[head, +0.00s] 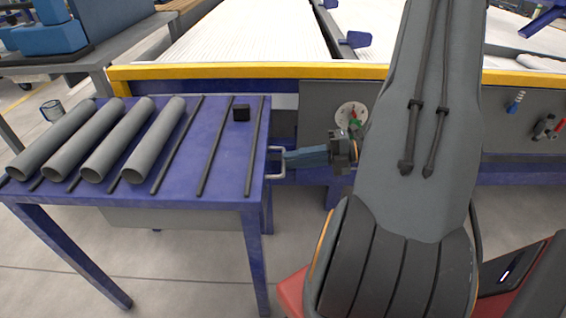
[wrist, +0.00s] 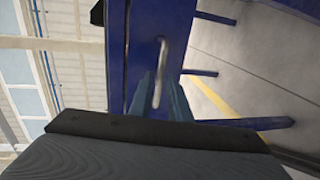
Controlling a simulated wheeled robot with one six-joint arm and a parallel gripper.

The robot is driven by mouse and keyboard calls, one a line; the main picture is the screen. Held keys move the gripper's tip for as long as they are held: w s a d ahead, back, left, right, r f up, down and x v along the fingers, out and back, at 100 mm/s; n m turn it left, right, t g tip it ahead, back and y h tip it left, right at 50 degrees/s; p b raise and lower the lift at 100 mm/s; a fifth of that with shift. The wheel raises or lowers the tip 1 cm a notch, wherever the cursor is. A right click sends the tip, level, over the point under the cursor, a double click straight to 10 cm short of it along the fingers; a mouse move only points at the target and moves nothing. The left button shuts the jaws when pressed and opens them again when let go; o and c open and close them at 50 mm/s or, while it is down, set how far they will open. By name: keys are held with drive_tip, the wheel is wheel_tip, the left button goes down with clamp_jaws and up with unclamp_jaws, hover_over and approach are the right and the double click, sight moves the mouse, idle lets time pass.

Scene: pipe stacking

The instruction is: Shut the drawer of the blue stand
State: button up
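The blue stand (head: 222,150) is at the left in the head view. Its drawer body, a grey box (head: 180,217), shows under the top. A pale U-shaped handle (head: 276,148) sticks out from the stand's right side. How far the drawer is out is hard to tell. My gripper (head: 287,160) reaches in from the right with its blue fingertips at the handle. In the wrist view the handle bar (wrist: 163,55) runs down between the two fingers of my gripper (wrist: 158,90). Whether they press on the bar is not clear.
Several grey pipes (head: 105,138) lie side by side on the stand's left half. A small black block (head: 241,113) sits at its back right, between dark rails. A large table with a yellow edge (head: 230,72) stands behind. Floor is clear in front.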

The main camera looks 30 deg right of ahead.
sight(283, 161)
drive_tip(key=shift+x, duration=1.85)
clamp_jaws()
